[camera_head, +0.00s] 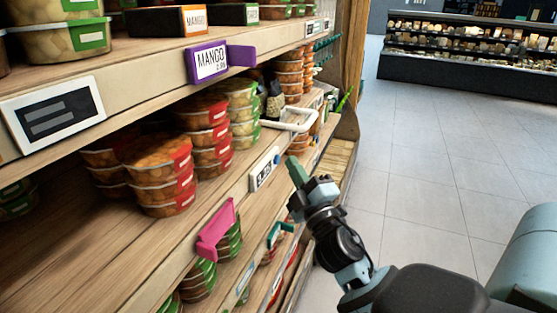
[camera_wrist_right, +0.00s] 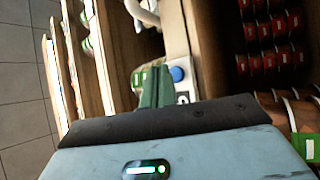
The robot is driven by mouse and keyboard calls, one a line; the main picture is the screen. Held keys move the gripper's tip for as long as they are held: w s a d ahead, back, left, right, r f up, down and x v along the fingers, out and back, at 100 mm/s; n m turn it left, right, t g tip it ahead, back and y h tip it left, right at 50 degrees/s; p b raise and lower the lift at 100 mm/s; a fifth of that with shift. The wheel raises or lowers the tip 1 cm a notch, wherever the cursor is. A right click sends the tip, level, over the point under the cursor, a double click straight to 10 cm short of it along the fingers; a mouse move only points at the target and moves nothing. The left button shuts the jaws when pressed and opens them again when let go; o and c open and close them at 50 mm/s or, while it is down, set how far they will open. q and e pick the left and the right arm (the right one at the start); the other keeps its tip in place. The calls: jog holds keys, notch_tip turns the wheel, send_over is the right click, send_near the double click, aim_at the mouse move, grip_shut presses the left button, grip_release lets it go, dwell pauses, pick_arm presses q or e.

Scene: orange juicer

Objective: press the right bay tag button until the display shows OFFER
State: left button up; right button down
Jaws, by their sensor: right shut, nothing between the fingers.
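The right bay tag (camera_head: 263,174) is a small white tag on the front edge of the middle shelf. Its display has dark characters too small to read with certainty. The blue button (camera_head: 277,159) sits at its right end; in the right wrist view the button (camera_wrist_right: 177,74) shows just right of the fingertips. My right gripper (camera_head: 297,172) is shut and empty, its green fingers just to the right of the tag and apart from the button in the head view. In the right wrist view the fingers (camera_wrist_right: 156,85) partly hide the tag. My left gripper is out of view.
A white bracket (camera_head: 291,122) sticks out from the shelf edge above the tag. A pink holder (camera_head: 216,231) and a teal clip (camera_head: 279,234) jut out lower down. The tiled floor (camera_head: 435,170) at right is clear.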

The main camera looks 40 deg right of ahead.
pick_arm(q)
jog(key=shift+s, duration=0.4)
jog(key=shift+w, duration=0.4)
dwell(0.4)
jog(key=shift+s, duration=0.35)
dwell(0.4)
pick_arm(e)
jog(key=shift+w+a, duration=0.1)
jog(key=shift+w, duration=0.05)
jog(key=shift+w+a, duration=0.1)
jog(key=shift+w, duration=0.15)
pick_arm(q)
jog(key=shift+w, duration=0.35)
pick_arm(e)
jog(key=shift+w, duration=0.1)
